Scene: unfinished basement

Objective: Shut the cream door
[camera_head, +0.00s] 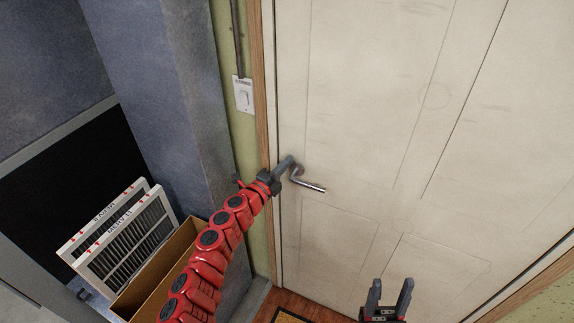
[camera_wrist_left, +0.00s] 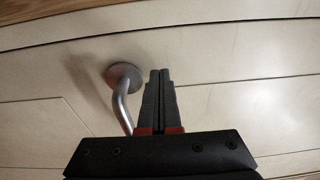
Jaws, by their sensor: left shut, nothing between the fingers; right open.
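The cream door (camera_head: 370,120) fills the right of the head view, and its left edge lies along the wooden frame with no clear gap showing. A metal lever handle (camera_head: 310,185) sits near that edge and points right. My left gripper (camera_head: 287,163) is shut and empty, at the door's edge just above and left of the handle. In the left wrist view its closed fingers (camera_wrist_left: 159,75) lie beside the handle (camera_wrist_left: 122,90), over the door's face; I cannot tell whether they touch it. My right gripper (camera_head: 390,292) is open and empty, low in front of the door.
A light switch (camera_head: 243,95) is on the wall left of the wooden frame (camera_head: 264,110). A cardboard box (camera_head: 160,268) and white framed filters (camera_head: 125,245) stand at lower left. A mat (camera_head: 290,317) lies on the floor by the door.

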